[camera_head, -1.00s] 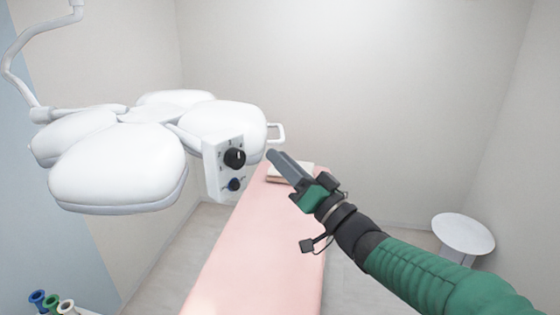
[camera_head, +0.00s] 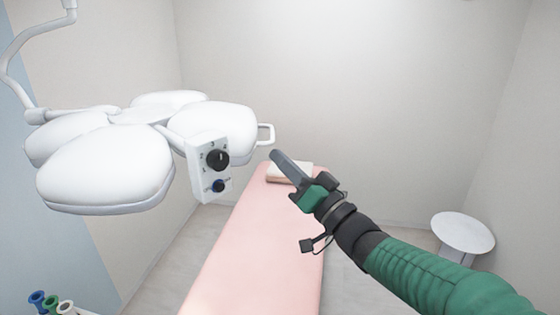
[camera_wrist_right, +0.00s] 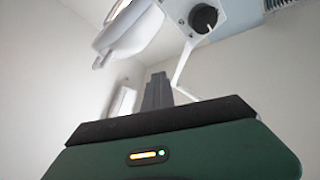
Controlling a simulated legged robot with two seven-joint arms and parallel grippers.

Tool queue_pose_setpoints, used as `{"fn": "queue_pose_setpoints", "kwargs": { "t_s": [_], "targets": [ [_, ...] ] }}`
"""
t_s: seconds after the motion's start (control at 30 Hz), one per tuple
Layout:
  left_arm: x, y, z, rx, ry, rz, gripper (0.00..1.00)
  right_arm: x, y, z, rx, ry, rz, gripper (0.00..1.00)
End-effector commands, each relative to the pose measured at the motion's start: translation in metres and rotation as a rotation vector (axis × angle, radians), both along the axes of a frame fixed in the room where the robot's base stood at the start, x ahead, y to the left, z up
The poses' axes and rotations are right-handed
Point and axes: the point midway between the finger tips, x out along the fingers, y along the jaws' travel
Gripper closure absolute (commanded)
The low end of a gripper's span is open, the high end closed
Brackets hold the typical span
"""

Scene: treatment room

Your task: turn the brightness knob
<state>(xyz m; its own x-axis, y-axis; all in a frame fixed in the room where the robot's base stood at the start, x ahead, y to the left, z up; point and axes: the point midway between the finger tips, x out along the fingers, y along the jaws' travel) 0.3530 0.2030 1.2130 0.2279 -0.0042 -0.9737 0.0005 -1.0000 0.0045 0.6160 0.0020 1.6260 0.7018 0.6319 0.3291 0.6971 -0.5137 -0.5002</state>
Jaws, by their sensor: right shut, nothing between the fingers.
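A white control box (camera_head: 196,172) hangs on the near right side of the white surgical lamp (camera_head: 105,165). I cannot read which is labelled brightness. The black knob also shows at the top of the right wrist view (camera_wrist_right: 203,18). My right gripper (camera_head: 275,155) is shut and empty, pointing up-left, to the right of the box with a clear gap in the picture. Its fingers (camera_wrist_right: 157,92) also show in the wrist view. My left gripper is not in view.
A pink treatment bed (camera_head: 250,240) with a pillow (camera_head: 290,172) lies below the lamp. A white handle (camera_head: 266,135) sticks out from the lamp's right side. A round white stool (camera_head: 462,232) stands at the right. Several coloured-top items (camera_head: 50,302) stand at lower left.

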Motion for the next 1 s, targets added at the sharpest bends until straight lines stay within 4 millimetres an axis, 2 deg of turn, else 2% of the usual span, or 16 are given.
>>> {"fn": "queue_pose_setpoints", "kwargs": {
  "t_s": [0.33,0.77,1.0],
  "targets": [
    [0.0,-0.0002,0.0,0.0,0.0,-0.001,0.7,0.0002,0.0055,-0.0001,-0.003,0.0,0.002,0.98],
    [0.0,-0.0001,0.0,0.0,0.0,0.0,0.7,0.0001,0.004,0.0,-0.003,0.0,0.0,0.42],
    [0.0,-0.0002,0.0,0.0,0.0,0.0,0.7,0.0003,0.0027,-0.0001,-0.002,0.0,0.001,0.41]
  ]
}}
